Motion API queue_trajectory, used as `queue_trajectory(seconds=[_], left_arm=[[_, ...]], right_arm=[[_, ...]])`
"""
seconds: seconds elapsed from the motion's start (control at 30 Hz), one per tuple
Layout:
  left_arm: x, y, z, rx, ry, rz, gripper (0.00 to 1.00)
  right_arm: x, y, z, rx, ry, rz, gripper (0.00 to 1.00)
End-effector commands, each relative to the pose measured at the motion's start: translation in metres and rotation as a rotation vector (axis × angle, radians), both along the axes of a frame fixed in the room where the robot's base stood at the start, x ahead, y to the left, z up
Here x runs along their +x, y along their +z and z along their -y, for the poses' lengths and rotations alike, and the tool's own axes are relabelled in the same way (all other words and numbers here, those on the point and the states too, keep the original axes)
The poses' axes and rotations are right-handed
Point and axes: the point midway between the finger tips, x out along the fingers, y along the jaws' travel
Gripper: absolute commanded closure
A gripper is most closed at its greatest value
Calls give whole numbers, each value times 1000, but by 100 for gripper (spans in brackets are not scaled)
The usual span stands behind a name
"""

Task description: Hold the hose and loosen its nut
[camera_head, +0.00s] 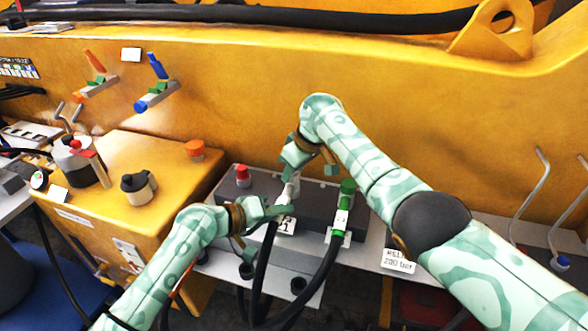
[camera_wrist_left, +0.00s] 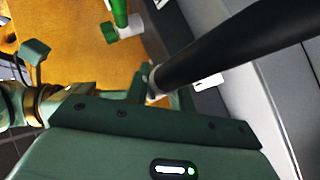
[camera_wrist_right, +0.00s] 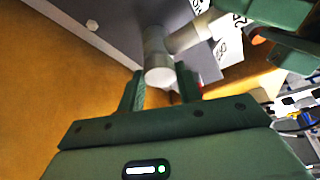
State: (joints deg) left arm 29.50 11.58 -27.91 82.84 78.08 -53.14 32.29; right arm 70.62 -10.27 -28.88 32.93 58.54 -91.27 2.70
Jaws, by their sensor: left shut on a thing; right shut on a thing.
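The black hose (camera_head: 264,255) rises from below to a silver fitting on a dark grey block (camera_head: 318,202), beside a white tag (camera_head: 285,226). My left gripper (camera_head: 270,211) is shut around the hose just below the fitting. In the left wrist view the thick hose (camera_wrist_left: 220,50) passes between its jaws. My right gripper (camera_head: 292,178), above the left one, is shut on the pale metal nut (camera_head: 289,192). In the right wrist view the nut's round end (camera_wrist_right: 158,72) sits between its fingertips. The jaws partly hide the nut and the hose end.
A red cap (camera_head: 243,171) is at the block's left. A yellow box (camera_head: 165,215) stands left. The yellow wall (camera_head: 240,100) rises behind.

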Motion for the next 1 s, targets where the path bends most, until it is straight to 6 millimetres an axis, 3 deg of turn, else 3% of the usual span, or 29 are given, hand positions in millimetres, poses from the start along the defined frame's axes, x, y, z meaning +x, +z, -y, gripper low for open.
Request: queue_trajectory(seconds=[0.53, 0.57, 0.63, 1.0], left_arm=[[0, -1, -1, 2, 1, -3, 100], [0, -1, -1, 2, 1, -3, 100], [0, -1, -1, 2, 1, -3, 100], [0, -1, -1, 2, 1, -2, 100]], right_arm=[[0, 1, 0, 1, 33, 2, 88], [0, 1, 0, 1, 33, 2, 63], [0, 1, 0, 1, 33, 2, 43], [-1, 4, 1, 1, 34, 0, 43]])
